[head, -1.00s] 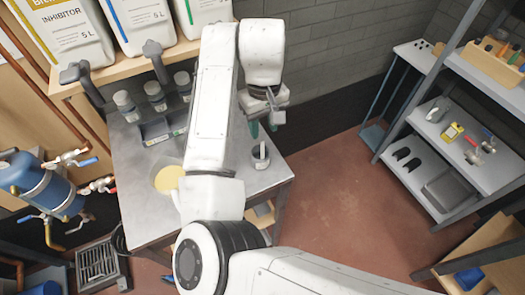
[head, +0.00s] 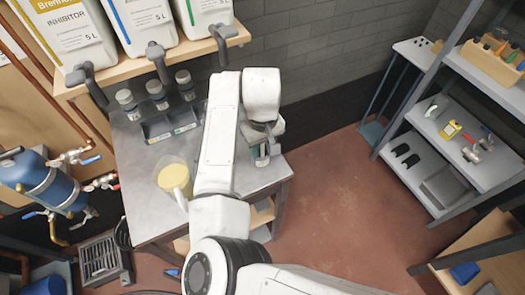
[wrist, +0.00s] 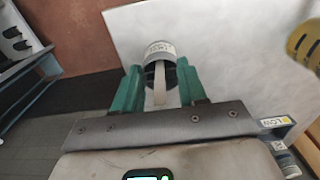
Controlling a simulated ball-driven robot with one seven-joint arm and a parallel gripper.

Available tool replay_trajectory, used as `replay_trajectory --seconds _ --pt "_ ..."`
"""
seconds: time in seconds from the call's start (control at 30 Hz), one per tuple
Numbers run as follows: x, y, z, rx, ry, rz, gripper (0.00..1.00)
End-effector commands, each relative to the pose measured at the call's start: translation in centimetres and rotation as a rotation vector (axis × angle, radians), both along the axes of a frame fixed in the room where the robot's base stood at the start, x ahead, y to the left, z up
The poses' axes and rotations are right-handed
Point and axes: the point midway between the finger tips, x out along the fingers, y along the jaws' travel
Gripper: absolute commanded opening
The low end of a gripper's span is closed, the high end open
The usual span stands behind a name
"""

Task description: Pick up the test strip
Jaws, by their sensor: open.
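The pale test strip (wrist: 159,85) shows in the wrist view between my two green fingers. It rises from a round grey-white pot (wrist: 160,50) with dark slots, which stands on the metal table. My gripper (wrist: 160,76) is open, with one finger on each side of the strip. Whether either finger touches it I cannot tell. In the head view my gripper (head: 261,157) is above the table's right end, and it mostly hides the pot and strip.
The metal table (head: 143,200) also bears a beaker of yellow liquid (head: 173,177), several small lidded jars (head: 155,88) and a dark tray (head: 170,127). A shelf with large white canisters (head: 140,22) stands behind. A grey rack (head: 435,125) stands right, with open floor between.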

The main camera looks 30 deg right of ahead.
Motion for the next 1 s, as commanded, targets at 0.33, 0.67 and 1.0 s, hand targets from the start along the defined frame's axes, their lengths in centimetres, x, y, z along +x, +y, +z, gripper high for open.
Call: replay_trajectory --seconds 0.33,0.67,1.0 --pt "0.0 0.0 0.0 0.000 0.000 0.000 0.11" --pt "0.0 0.0 0.1 0.000 0.000 0.000 0.00" --pt "0.1 -0.1 3.8 -0.002 -0.005 -0.001 0.00"
